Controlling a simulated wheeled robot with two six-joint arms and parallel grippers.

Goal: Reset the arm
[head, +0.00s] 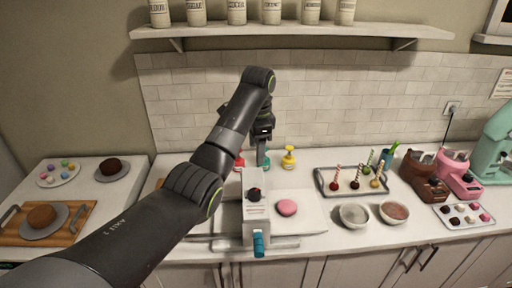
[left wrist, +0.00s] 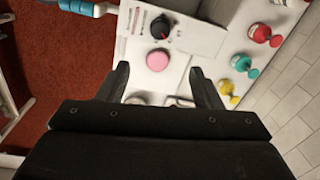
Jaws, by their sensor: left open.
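My left arm reaches in from the lower left of the head view, bends at the top, and hangs its left gripper (head: 262,158) down above the counter. In the left wrist view the two fingers of this gripper (left wrist: 163,84) are spread apart with nothing held between them. Beyond the fingertips lies a round pink piece (left wrist: 157,60); it also shows in the head view (head: 287,207). A white device (head: 255,219) with a black knob (head: 254,194) and a blue handle (head: 258,244) stands just below the gripper. My right gripper is in neither view.
Red, teal and yellow bottles (head: 289,157) stand near the backsplash. A tray of decorated pops (head: 324,187), two bowls (head: 355,215) and brown and pink machines (head: 458,178) are to the right. Cakes (head: 42,216) sit on the left counter. A shelf (head: 290,31) with jars hangs above.

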